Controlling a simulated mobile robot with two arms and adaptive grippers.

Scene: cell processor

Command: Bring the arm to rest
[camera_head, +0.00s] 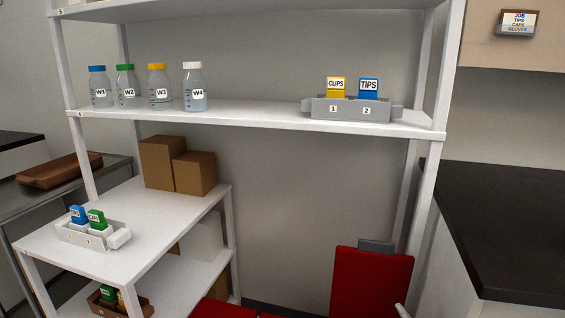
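Neither of my grippers shows in the head view, and no arm can be clearly made out. A grey two-slot holder (320,108) stands on the upper white shelf at the right. It holds a yellow CLIPS box (336,88) in slot 1 and a blue TIPS box (368,88) in slot 2. A similar pale holder (92,237) stands on the lower white table at the left, with a blue box (78,214) and a green box (97,218) in it.
Capped bottles W1 (99,90), W2 (126,90), W3 (159,90) and W4 (194,92) stand on the upper shelf (250,118). Cardboard boxes (162,163) stand on the lower table. A red panel (370,285) is at the bottom right, beside a black counter (500,225).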

